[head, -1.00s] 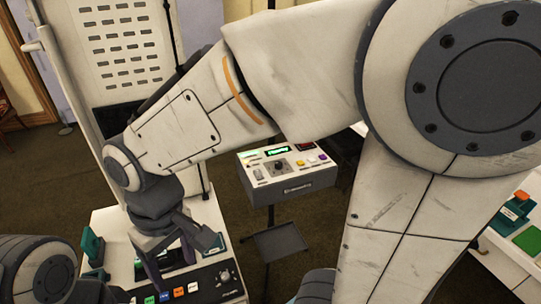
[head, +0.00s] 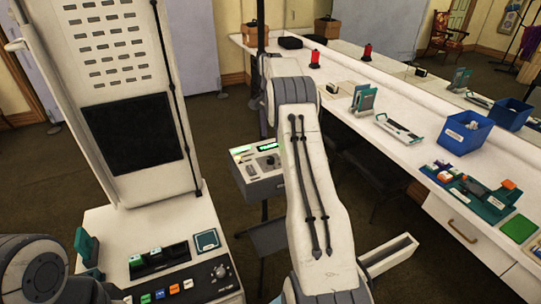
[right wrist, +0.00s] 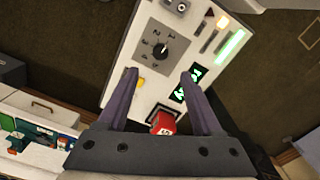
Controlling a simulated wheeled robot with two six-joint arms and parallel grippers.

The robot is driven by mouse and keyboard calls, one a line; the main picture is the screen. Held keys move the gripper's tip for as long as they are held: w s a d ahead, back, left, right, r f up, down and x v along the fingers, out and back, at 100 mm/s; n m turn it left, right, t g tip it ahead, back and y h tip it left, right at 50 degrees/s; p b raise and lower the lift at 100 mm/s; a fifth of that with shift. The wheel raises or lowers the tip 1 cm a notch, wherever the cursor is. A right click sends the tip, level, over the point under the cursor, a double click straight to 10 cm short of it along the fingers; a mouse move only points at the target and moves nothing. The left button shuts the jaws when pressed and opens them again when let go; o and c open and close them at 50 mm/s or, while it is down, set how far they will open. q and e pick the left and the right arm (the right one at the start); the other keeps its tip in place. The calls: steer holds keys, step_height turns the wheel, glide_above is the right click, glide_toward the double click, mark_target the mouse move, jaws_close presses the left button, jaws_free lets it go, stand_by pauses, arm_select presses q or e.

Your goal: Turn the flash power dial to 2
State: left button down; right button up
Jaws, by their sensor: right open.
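The flash power dial (right wrist: 160,51) is a round black knob with marks around it on a white panel (right wrist: 122,96), in the right wrist view. A light pointer line shows on the knob, but I cannot tell surely which mark it meets. My right gripper (right wrist: 160,76) is open, its two purple-grey fingers either side of the panel's lower part, tips apart and short of the knob in the picture. Nothing is between the tips. In the head view the control box (head: 256,187) stands behind my right arm, which hides part of it. My left gripper is out of view.
The panel also holds a red button (right wrist: 162,122), a dark display with green digits (right wrist: 188,85) and a lit green bar (right wrist: 230,47). A white console (head: 110,225) stands at left. A long counter (head: 400,165) with a blue bin (head: 463,136) runs along the right.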

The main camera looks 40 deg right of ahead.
mark_target(271, 158)
step_height(271, 158, down, 10)
steer(key=shift+r+p, duration=0.1)
steer(key=shift+p, duration=1.15)
jaws_close()
